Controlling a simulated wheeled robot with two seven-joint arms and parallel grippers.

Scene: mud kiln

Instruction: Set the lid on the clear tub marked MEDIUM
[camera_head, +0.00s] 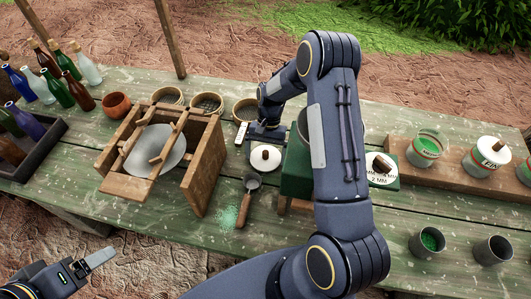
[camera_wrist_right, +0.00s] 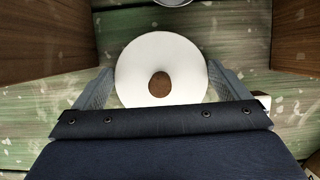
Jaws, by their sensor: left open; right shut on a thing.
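A white round lid with a brown knob (camera_head: 265,158) is at the middle of the table, and it also shows in the right wrist view (camera_wrist_right: 135,70). My right gripper (camera_head: 268,138) is shut on this lid, with one finger on each side of its rim. Whether the lid touches the table I cannot tell. A clear tub with green contents (camera_head: 424,149) stands uncovered on the wooden board at the right; its label is too small to read surely, perhaps MEDIUM. My left gripper (camera_head: 92,264) is open and empty, off the table's front edge at the lower left.
A lidded tub (camera_head: 485,158) stands beside the open tub. Metal cups (camera_head: 493,250) stand in front. A wooden frame box (camera_head: 203,165) and a scoop (camera_head: 252,184) by spilled green grains are left of my right arm.

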